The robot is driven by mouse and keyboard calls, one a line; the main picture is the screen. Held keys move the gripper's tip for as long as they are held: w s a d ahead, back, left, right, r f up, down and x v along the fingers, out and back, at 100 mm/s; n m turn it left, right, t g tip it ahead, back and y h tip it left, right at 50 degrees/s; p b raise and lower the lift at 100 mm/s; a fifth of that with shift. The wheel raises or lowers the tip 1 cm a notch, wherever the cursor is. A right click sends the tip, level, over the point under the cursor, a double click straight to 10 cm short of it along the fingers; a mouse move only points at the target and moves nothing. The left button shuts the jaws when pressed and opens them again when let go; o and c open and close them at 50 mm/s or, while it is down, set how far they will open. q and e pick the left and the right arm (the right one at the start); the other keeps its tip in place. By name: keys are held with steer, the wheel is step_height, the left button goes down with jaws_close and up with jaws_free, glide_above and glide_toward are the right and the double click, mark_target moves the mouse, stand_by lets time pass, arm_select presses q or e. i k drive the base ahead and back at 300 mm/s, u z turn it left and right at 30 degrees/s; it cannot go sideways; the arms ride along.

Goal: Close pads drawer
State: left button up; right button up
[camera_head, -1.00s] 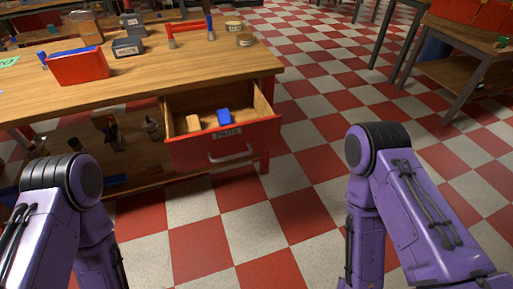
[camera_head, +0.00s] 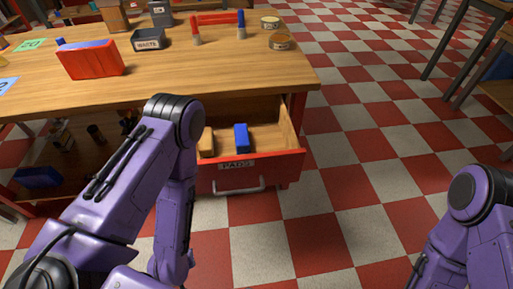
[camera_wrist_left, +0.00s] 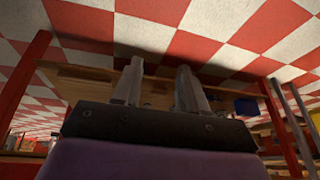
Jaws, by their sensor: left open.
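The pads drawer (camera_head: 275,166) stands pulled out of the workbench (camera_head: 225,78) in the head view. Its red front has a PADS label (camera_head: 237,164) and a grey bar handle (camera_head: 240,187). A tan block (camera_head: 206,141) and a blue block (camera_head: 241,138) lie inside. My left forearm covers the drawer's left part. My left gripper is out of sight in the head view. In the left wrist view my left gripper (camera_wrist_left: 159,72) is open, with nothing between its fingers; its contact with the drawer cannot be told. My right gripper is outside both views.
A red bin (camera_head: 92,62), a dark WASTE tray (camera_head: 150,40), a red-and-blue stand (camera_head: 241,25) and round tins (camera_head: 280,42) are on the benchtop. A blue box (camera_head: 38,177) sits on the lower shelf. The checkered floor right of the drawer is clear.

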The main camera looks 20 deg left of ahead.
mark_target(277, 156)
steer(key=i, duration=0.35)
steer(key=u, duration=2.25)
steer(key=k, duration=1.15)
steer(key=z, duration=0.85)
steer(key=i, duration=0.45)
steer(key=u, duration=0.1)
